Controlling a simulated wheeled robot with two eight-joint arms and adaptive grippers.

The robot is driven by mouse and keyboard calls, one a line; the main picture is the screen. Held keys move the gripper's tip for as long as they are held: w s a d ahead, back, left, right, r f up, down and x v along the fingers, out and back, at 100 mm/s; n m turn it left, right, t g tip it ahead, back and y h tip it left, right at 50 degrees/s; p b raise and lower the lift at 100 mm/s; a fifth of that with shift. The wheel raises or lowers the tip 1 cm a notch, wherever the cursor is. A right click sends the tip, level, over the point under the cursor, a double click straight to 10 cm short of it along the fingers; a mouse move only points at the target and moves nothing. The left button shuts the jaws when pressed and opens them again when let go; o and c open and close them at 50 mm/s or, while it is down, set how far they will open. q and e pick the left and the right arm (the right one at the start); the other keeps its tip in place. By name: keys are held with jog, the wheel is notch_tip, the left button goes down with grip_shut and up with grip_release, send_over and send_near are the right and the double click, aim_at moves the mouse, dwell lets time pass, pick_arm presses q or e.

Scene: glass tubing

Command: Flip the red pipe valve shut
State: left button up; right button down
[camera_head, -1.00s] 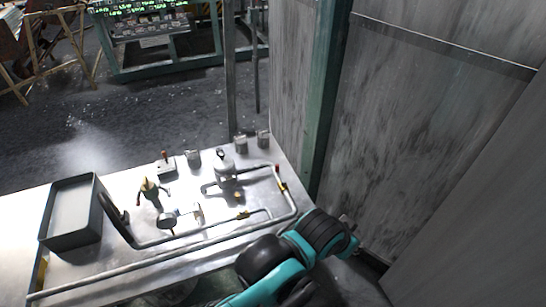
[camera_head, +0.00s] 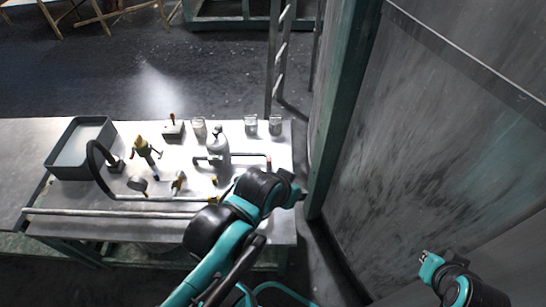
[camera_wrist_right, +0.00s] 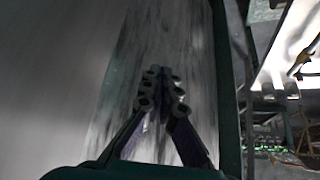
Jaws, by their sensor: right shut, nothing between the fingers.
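A small red piece that looks like the red pipe valve's handle (camera_head: 269,162) sits at the right end of the pipework on the metal table (camera_head: 60,192). My arm partly covers the pipe just below it, so whether it lies along or across the pipe is too small to tell. My left gripper is not in view.
A grey tray (camera_head: 54,170), a black curved hose (camera_head: 93,165), a yellow fitting (camera_head: 143,146), a box with a red-tipped lever (camera_head: 173,130) and several jars stand on the table. A teal post (camera_head: 340,110) and the grey wall (camera_head: 450,130) border the right side.

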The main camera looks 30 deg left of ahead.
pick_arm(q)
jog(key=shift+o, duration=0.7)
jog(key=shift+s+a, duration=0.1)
pick_arm(e)
jog(key=w+a+r+n+g+y+p, duration=0.15)
jog(key=w+a+n, duration=0.25)
jog(key=w+a, duration=0.45)
jog(key=w+a+r+n+g+y+p, duration=0.1)
jog(key=w+a+r+n+y+p, duration=0.2)
jog(key=w+a, duration=0.5)
pick_arm(q)
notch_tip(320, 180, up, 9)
jog(key=p, duration=0.4)
jog(key=shift+p, duration=0.3)
pick_arm(e)
jog(key=a+f+n+g, duration=0.2)
jog(key=a+f+n, duration=0.3)
jog(key=a, duration=0.8)
jog(key=w+a+f+n+g, duration=0.1)
jog(key=a+f+n, duration=0.4)
jog(key=a+f, duration=0.5)
jog(key=a+g, duration=0.1)
jog(key=a, duration=0.3)
jog(key=shift+w+a+f+n, duration=0.2)
jog(key=shift+w+f+n, duration=0.1)
jog(key=shift+f, duration=0.1)
